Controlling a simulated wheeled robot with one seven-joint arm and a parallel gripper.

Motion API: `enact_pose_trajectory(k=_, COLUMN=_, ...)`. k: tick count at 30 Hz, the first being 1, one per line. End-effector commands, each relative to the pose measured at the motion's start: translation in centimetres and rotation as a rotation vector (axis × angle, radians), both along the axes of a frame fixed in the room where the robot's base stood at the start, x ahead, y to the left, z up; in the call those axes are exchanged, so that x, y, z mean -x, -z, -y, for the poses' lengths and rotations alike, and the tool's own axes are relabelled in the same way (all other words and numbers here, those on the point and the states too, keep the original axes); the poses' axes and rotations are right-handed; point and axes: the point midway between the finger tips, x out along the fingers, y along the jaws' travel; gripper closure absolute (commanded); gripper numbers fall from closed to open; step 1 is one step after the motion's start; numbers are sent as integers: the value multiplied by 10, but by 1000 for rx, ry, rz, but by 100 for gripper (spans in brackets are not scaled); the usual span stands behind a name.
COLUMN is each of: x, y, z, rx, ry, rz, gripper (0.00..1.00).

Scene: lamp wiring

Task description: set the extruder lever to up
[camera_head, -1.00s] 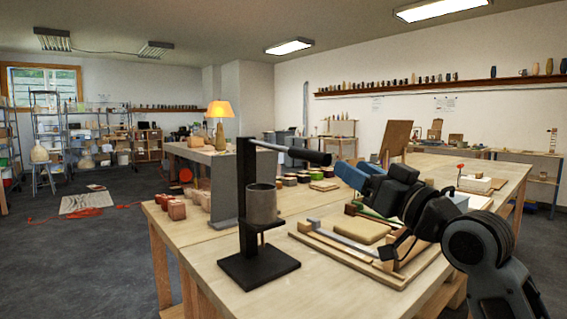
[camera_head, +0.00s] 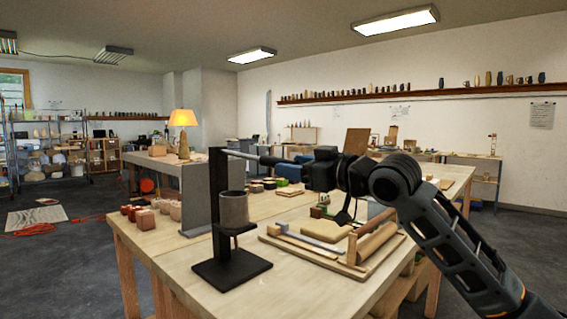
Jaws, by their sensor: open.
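The extruder (camera_head: 219,215) stands on the near part of the wooden bench, with a black upright post, a square black base and a grey cylinder (camera_head: 234,209). Its lever (camera_head: 240,154), a thin metal rod with a dark handle, runs from the post's top to the right, about level and tilting slightly down. My gripper (camera_head: 286,172), with blue fingers, is at the handle's right end. The fingers overlap the handle in the picture; I cannot tell whether they touch it. The gripper is open, and its fingertips are partly hidden.
A wooden board (camera_head: 352,262) with a roller and a tan slab lies right of the extruder, below my arm. A grey upright panel (camera_head: 196,196) and reddish blocks (camera_head: 141,217) stand to the left. Small coloured blocks lie behind on the bench.

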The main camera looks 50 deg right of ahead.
Motion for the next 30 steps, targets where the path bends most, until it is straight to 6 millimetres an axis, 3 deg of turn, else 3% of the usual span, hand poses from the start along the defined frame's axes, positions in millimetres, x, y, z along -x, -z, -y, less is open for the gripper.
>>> enact_pose_trajectory(k=6, x=-27, y=-1, z=-1, rx=0, ry=-1, rz=0, gripper=46)
enact_pose_trajectory(k=17, x=-33, y=0, z=-1, rx=0, ry=1, rz=1, gripper=46)
enact_pose_trajectory(k=30, x=-33, y=0, z=-1, rx=0, ry=0, rz=1, gripper=87)
